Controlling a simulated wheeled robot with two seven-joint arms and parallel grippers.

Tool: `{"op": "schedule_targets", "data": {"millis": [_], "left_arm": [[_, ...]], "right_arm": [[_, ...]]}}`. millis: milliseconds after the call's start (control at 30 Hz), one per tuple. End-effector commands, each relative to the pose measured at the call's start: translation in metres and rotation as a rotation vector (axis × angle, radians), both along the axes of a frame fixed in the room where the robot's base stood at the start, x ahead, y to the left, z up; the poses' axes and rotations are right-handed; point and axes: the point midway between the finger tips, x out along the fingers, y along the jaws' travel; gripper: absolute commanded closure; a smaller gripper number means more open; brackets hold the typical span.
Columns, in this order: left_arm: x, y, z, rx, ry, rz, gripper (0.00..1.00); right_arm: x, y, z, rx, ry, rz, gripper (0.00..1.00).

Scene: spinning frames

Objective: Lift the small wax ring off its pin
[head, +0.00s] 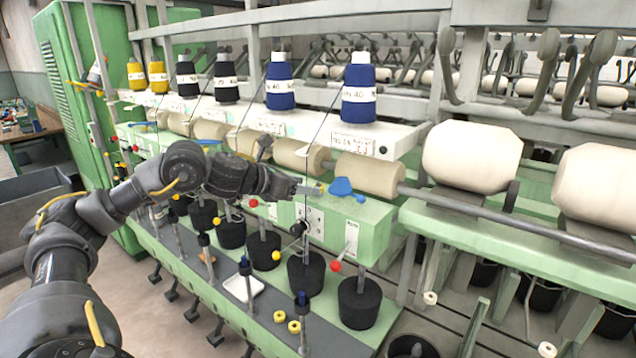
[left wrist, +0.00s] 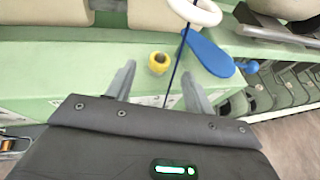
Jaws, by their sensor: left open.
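In the left wrist view a small yellow ring-shaped piece (left wrist: 158,62) with a round centre sits on the pale green machine ledge, just beyond my fingertips. I cannot tell whether a pin runs through it. A white ring (left wrist: 195,11) is above it, with a dark blue line running down from it between the fingers. My left gripper (left wrist: 155,86) is open, and nothing is gripped between its fingers. In the head view the left gripper (head: 313,190) reaches over the green ledge, left of a blue paddle (head: 342,188). My right gripper is not in view.
The blue paddle (left wrist: 212,55) lies close to the right finger. Cream rollers (head: 369,174) line the machine behind the ledge. Cones of blue thread (head: 359,92) stand on the shelf above. Lower down are black pots (head: 358,300), a red-knobbed lever (head: 336,266) and loose yellow rings (head: 279,316).

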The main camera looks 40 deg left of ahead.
Motion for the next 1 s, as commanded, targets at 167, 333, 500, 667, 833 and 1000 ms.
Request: {"op": "schedule_targets", "data": {"millis": [167, 333, 500, 667, 833, 1000], "left_arm": [[0.023, -0.006, -0.002, -0.004, 0.000, 0.001, 0.47], [0.030, -0.008, -0.009, -0.001, 0.000, 0.001, 0.47], [0.030, -0.007, -0.010, 0.000, 0.000, 0.001, 0.47], [0.030, -0.007, -0.010, 0.000, 0.000, 0.001, 0.67], [0.030, -0.007, -0.010, 0.000, 0.000, 0.001, 0.89], [0.030, -0.007, -0.010, 0.000, 0.000, 0.001, 0.95]], "right_arm": [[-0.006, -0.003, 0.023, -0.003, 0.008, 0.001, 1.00], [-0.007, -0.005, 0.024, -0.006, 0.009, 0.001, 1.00], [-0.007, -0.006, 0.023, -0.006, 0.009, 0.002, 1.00], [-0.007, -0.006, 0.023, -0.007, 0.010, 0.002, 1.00], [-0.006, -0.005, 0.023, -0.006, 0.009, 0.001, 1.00], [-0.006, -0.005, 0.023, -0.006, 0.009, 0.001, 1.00]]}}
